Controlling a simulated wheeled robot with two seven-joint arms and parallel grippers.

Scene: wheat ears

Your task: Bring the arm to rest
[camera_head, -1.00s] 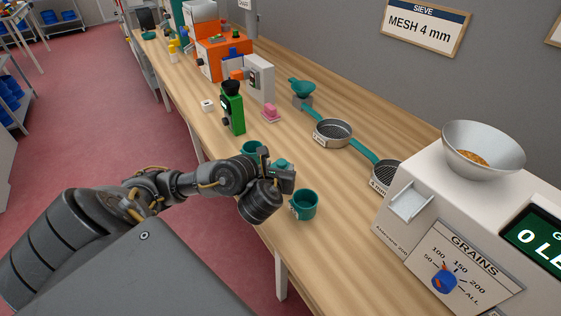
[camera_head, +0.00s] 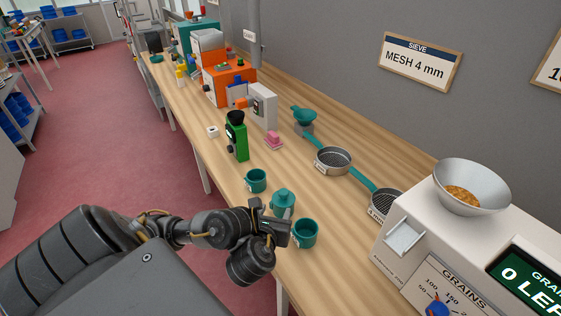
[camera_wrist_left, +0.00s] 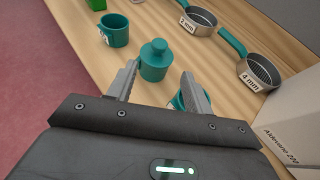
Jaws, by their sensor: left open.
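My left arm comes in from the left in the head view, over the front edge of the table (camera_head: 330,205). My left gripper (camera_head: 283,228) is open beside the teal lidded pot (camera_head: 283,204) and the near teal cup (camera_head: 303,234). In the left wrist view the two fingers of the left gripper (camera_wrist_left: 159,86) stand apart with nothing held between them. The lidded pot (camera_wrist_left: 155,60) shows beyond and between the fingertips. The near cup (camera_wrist_left: 180,99) is mostly hidden behind one finger. My right gripper is not in view.
Another teal cup (camera_head: 255,181) stands farther along the table edge. Two sieves (camera_head: 333,160) (camera_head: 384,204) lie toward the wall. A white counting machine with a bowl (camera_head: 471,187) stands at right. A green device (camera_head: 236,138) and an orange machine (camera_head: 228,84) stand farther back.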

